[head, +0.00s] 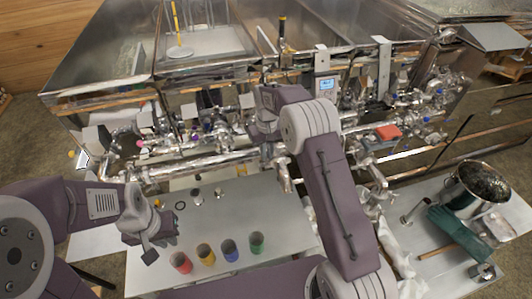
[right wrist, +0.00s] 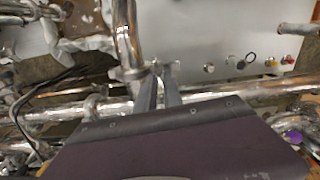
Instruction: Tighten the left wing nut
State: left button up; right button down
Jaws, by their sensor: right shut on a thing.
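My right gripper (right wrist: 159,76) is shut at a clamp (right wrist: 130,73) on a shiny bent pipe (right wrist: 126,38) in the right wrist view. Its two grey fingers close on a small metal piece at the clamp's side, which appears to be the wing nut; the fingers largely hide it. In the head view my right arm reaches into the piping below the evaporator pans and hides most of that spot. My left gripper (head: 150,250) is over the left part of the grey table, apart from the piping. Its finger gap is too small to judge.
Red (head: 181,263), yellow (head: 206,254), blue (head: 231,251) and green (head: 257,243) cups stand on the table's front. A metal pot (head: 476,187) and a green glove (head: 460,232) are at right. A long horizontal pipe (head: 200,167) runs along the table's back.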

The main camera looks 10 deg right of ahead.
jog(key=shift+s+f, duration=0.25)
jog(key=c, duration=1.5)
grip_release()
jog(key=shift+c, duration=0.2)
jog(key=shift+s+a+r, duration=0.1)
jog(key=shift+r, duration=0.05)
jog(key=shift+r, duration=0.15)
